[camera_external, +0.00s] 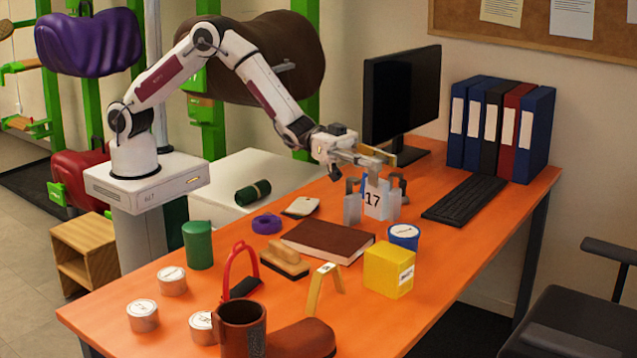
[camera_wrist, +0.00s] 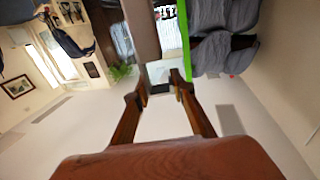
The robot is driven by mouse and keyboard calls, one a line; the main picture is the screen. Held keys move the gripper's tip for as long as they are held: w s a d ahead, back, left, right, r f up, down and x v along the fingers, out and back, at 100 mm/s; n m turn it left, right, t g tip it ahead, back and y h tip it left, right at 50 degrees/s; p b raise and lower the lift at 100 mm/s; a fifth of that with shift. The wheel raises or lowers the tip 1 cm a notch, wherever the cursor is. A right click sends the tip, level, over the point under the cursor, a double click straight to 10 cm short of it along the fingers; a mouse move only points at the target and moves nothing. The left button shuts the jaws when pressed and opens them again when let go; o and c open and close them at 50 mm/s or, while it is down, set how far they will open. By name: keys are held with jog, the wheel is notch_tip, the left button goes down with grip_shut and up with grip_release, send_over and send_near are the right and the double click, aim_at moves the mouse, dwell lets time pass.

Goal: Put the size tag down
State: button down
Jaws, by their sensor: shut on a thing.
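The size tag (camera_external: 374,202) is white with a black "17" and faces the camera in the external view. My gripper (camera_external: 373,211) points down with a grey finger on each side of the tag, shut on it. The tag is upright, at or just above the orange table behind the brown book; I cannot tell whether its bottom edge touches. In the wrist view, my two fingers (camera_wrist: 160,82) reach forward with a small grey shape between their tips; the tag's number is not readable there.
The orange table (camera_external: 450,238) holds a brown book (camera_external: 328,241), a blue-sided tin (camera_external: 404,237) and a yellow box (camera_external: 389,269) in front of the tag. A black keyboard (camera_external: 464,200) lies to the right and a monitor (camera_external: 401,95) stands behind. Several tins stand at the front left.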

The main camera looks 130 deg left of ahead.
aim_at(387, 197)
jog(key=shift+w+a+r+n+y, duration=0.15)
jog(key=shift+w+r+n+y, duration=0.25)
jog(key=shift+w+y, duration=0.25)
jog(key=shift+w+a+r+n+y, duration=0.1)
jog(key=shift+w+r+n+y, duration=0.3)
jog(key=shift+w+y, duration=0.2)
jog(key=shift+w+a+r+n+y, duration=0.15)
jog(key=shift+w+r+n+y, duration=0.15)
jog(key=shift+w+n+y, duration=0.3)
notch_tip(387, 197, down, 6)
jog(key=shift+f, duration=0.15)
jog(key=shift+f, duration=2)
jog(key=c, duration=1.7)
grip_release()
